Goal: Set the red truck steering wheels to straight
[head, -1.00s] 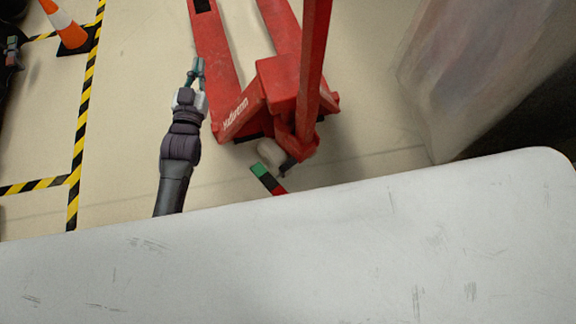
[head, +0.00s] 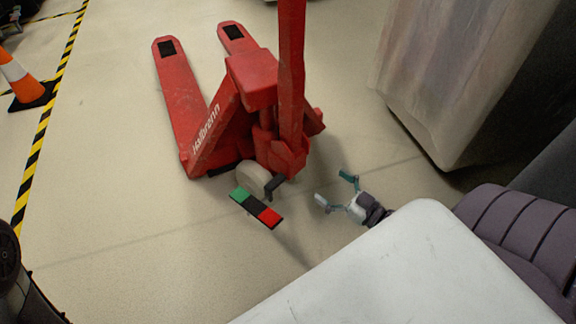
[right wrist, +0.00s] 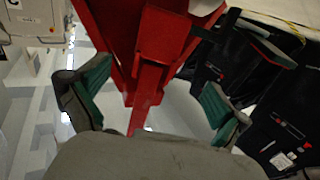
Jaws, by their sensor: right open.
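The red pallet truck (head: 225,125) stands on the floor, its forks pointing away to the upper left. Its upright red handle (head: 291,75) rises at the near end. A pale steering wheel (head: 252,178) shows under that end, with one round face partly visible. I cannot tell its exact angle; any other wheel is hidden. My right gripper (head: 337,193) is open and empty, right of the wheel and apart from it. In the right wrist view its teal-padded fingers (right wrist: 150,100) are spread, with red truck parts beyond them. My left gripper cannot be made out.
A green, black and red bar (head: 256,207) sits just in front of the wheel. A wrapped load (head: 455,85) stands at right. An orange-white cone (head: 20,78) and yellow-black floor tape (head: 45,120) lie at left. Floor between truck and tape is clear.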

